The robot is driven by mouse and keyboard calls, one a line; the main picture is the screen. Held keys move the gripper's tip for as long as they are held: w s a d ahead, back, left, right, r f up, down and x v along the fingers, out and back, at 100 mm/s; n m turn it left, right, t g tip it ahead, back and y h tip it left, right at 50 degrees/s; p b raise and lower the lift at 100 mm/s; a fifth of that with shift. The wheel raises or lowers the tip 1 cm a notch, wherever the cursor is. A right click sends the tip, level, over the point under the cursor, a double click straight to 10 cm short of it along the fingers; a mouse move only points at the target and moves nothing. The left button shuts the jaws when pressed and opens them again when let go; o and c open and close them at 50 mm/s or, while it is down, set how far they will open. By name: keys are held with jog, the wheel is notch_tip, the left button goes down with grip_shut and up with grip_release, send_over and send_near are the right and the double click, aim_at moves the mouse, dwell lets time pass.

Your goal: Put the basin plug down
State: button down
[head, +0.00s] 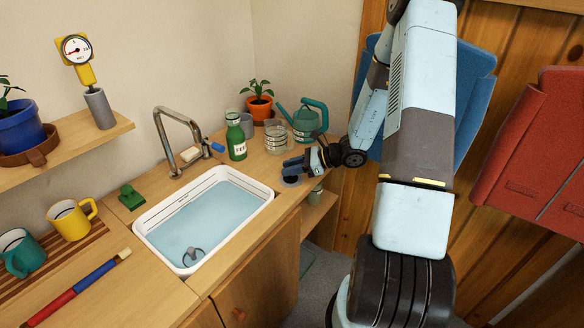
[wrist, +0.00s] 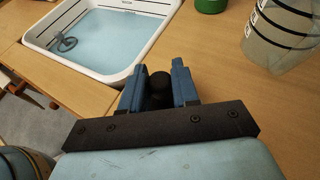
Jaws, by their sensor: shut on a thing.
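My gripper (head: 293,168) is over the counter to the right of the sink. Its blue fingers are shut on the basin plug (head: 291,181), which shows as a dark disc below the fingertips in the head view. In the wrist view, the plug's black knob (wrist: 158,82) sits between the two fingers (wrist: 158,90). The fingers hide much of the plug, and I cannot tell whether its underside touches the wood. The white basin (head: 262,205) holds pale blue water, with a grey ring-like fitting (head: 193,257) near its front end.
A green bottle (head: 236,140), clear ringed container (head: 276,137), teal watering can (head: 308,120) and potted plant (head: 259,105) stand behind my gripper. The metal tap (head: 176,120) rises behind the basin. The counter's front edge is close to the plug. Bare wood lies between basin and gripper.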

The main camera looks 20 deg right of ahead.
jog(key=c, duration=0.8)
grip_release()
jog(key=shift+c, duration=0.2)
jog(key=v, duration=1.1)
jog(key=s+a+r+n+g+h, duration=0.3)
jog(key=s+a+r+n, duration=0.25)
jog(key=r, duration=0.25)
jog(key=s+a+r+n+g+h, duration=0.25)
jog(key=s+a+r+n, duration=0.2)
jog(key=r+n, duration=0.35)
jog(key=s+r+n+t+h, duration=0.5)
jog(key=s+r+n+h, duration=0.2)
jog(key=s+r, duration=0.7)
jog(key=shift+d+n+t, duration=0.35)
jog(key=shift+d+n, duration=0.15)
jog(key=shift+n, duration=0.35)
